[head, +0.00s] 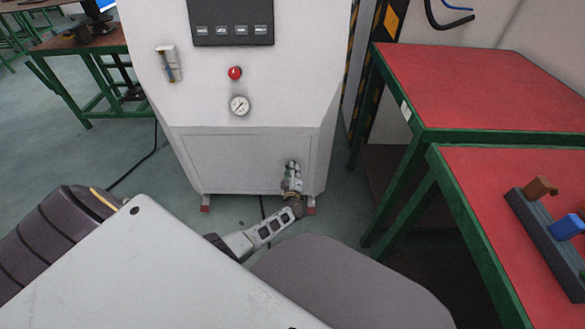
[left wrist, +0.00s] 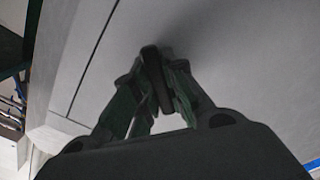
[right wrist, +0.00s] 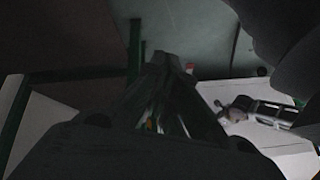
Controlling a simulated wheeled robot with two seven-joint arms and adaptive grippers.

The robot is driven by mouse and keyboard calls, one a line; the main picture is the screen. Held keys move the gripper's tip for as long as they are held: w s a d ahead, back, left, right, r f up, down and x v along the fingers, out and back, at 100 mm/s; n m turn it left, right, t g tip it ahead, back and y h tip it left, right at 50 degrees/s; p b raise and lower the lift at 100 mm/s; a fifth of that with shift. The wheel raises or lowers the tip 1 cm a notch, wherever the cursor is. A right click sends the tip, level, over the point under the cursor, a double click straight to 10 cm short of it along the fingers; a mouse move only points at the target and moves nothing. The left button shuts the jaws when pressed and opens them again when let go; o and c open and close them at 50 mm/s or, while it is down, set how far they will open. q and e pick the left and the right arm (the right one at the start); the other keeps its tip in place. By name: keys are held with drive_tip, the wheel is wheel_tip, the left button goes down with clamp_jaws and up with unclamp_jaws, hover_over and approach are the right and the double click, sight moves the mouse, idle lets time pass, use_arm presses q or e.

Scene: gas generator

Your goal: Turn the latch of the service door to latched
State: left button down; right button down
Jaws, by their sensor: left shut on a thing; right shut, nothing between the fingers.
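The service door (head: 235,160) is the pale lower panel of the white generator cabinet and looks closed in the head view. My left gripper (head: 291,168) is at the right side of this panel. In the left wrist view, my left gripper (left wrist: 158,70) is shut on the latch (left wrist: 153,72), a dark narrow bar standing out from the pale panel. In the head view the gripper hides the latch, and its exact angle is hard to tell. My right gripper (right wrist: 165,65) shows only in the right wrist view, shut and empty, away from the door.
The cabinet (head: 265,100) has a red button (head: 235,73) and a gauge (head: 239,105) above the panel. Red-topped tables (head: 480,85) with green frames stand close on the right. The floor (head: 120,165) left of the cabinet is mostly clear, with a black cable.

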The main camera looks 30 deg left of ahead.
use_arm(q)
drive_tip(key=m+p, duration=0.1)
drive_tip(key=m, duration=0.3)
drive_tip(key=shift+m+p, duration=0.3)
drive_tip(key=m, duration=0.3)
drive_tip(key=shift+m+p, duration=0.3)
drive_tip(key=shift+p, duration=0.1)
drive_tip(key=shift+m, duration=1.2)
use_arm(e)
wheel_tip(320, 180, up, 6)
drive_tip(key=d+g+h, duration=0.1)
drive_tip(key=d, duration=0.1)
drive_tip(key=shift+s, duration=0.4)
drive_tip(key=shift+w+r, duration=0.1)
drive_tip(key=shift+r, duration=0.2)
use_arm(q)
drive_tip(key=c, duration=1.5)
unclamp_jaws()
drive_tip(key=shift+o, duration=0.3)
use_arm(e)
drive_tip(key=shift+a+f, duration=0.1)
use_arm(q)
drive_tip(key=shift+s+d, duration=0.1)
drive_tip(key=shift+s, duration=0.05)
